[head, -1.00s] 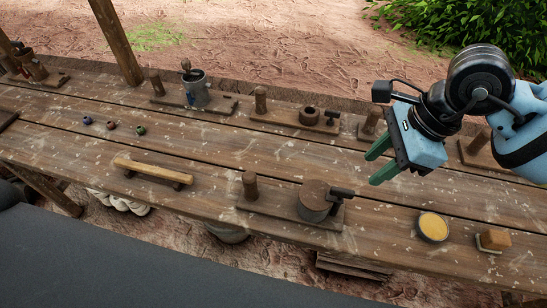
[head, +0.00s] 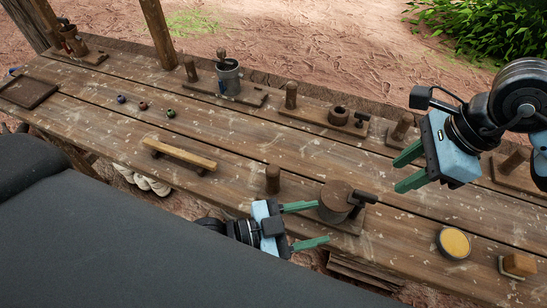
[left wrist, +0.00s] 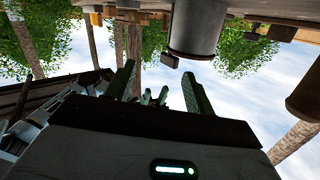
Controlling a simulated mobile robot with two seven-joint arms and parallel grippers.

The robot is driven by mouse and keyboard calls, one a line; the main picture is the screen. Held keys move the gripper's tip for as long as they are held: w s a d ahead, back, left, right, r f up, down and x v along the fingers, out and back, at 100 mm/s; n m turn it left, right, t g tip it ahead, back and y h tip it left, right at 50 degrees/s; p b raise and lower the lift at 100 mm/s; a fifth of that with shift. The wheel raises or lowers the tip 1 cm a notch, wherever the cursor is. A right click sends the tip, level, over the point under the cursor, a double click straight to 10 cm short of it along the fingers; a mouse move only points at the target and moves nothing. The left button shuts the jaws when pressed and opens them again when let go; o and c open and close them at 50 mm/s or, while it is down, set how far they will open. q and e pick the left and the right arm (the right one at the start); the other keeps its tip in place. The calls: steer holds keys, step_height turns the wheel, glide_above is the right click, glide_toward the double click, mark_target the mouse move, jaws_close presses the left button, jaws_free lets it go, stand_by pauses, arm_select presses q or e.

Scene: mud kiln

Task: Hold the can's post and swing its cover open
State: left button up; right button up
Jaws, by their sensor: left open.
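The can (head: 336,203), grey with a brown round cover on top, stands on a wooden board at the table's front edge. The cover lies shut, and a dark handle (head: 363,197) sticks out to its right. A wooden post (head: 273,180) stands upright on the same board, left of the can. My left gripper (head: 322,223) is open and empty, in front of the board, fingers pointing right near the can. In the left wrist view the can (left wrist: 197,28) appears upside down beyond the fingers. My right gripper (head: 405,168) is open and empty above the table, right of the can.
A round yellow-topped container (head: 454,243) and a wooden block (head: 518,265) lie to the right. A wooden bar (head: 180,154) lies to the left. Several boards with posts line the back, one with a metal cup (head: 229,78). The table's middle is mostly clear.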

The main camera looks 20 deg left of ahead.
arm_select(q)
steer(key=w+a+r+m+t+y, duration=0.1)
steer(key=w+a+r+y, duration=0.1)
steer(key=w+a+r, duration=0.5)
steer(key=w+a+r+t+y, duration=0.2)
steer(key=w+a+r, duration=0.25)
steer(key=w, duration=0.45)
steer(key=w+a+r+m+t+y, duration=0.1)
steer(key=w+a+r+y, duration=0.1)
steer(key=w+a+r, duration=0.5)
steer(key=s+d+f+m+g+y, duration=0.1)
steer(key=s+d+f+g, duration=0.1)
steer(key=d+f+g, duration=0.25)
steer(key=s+d+f+m+g, duration=0.1)
steer(key=s+d+f+g, duration=0.2)
steer(key=d+f, duration=0.3)
steer(key=m+g+y, duration=0.2)
steer(key=g+y, duration=0.4)
glide_above(274, 180)
steer(key=w, duration=0.2)
steer(key=f, duration=0.5)
steer(key=shift+s, duration=0.2)
steer(key=shift+s+a+r, duration=0.1)
steer(key=shift+a, duration=0.25)
steer(key=shift+f, duration=3.9)
jaws_close()
